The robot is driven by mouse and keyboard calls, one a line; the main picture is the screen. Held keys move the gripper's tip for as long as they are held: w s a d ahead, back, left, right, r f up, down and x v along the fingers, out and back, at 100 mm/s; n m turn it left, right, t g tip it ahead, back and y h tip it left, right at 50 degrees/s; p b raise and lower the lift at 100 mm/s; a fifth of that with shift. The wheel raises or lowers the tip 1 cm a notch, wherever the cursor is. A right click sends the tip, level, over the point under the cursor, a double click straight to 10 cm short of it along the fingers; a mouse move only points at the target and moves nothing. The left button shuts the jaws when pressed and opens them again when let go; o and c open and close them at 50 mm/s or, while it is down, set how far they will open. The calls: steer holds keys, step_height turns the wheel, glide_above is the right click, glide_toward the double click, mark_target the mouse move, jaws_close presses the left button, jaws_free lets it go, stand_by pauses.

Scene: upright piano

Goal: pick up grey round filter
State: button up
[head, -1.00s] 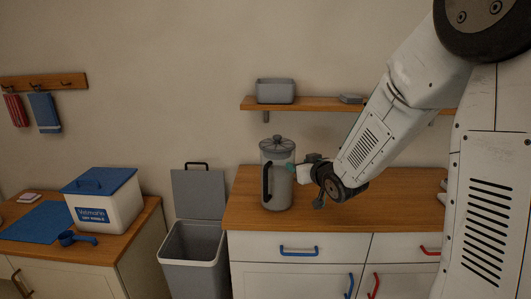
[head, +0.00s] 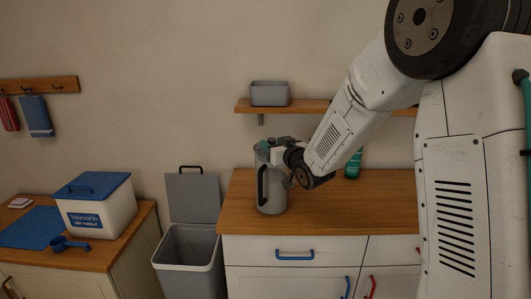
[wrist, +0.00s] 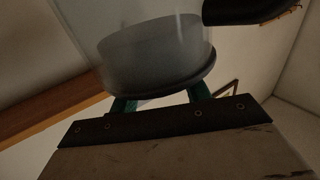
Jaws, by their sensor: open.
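In the wrist view, my gripper (wrist: 161,98) is open, with a green finger either side of a pale round body with a dark rim (wrist: 155,55). I cannot tell whether the fingers touch it. I cannot make out a separate grey round filter; it may be hidden.
The counter (head: 330,205) is clear in front of the jug. A green container (head: 353,163) stands behind my arm. A shelf (head: 300,107) with a grey tub (head: 269,93) hangs above. An open grey bin (head: 188,248) and a white box with blue lid (head: 95,208) are left.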

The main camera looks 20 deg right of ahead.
jaws_close()
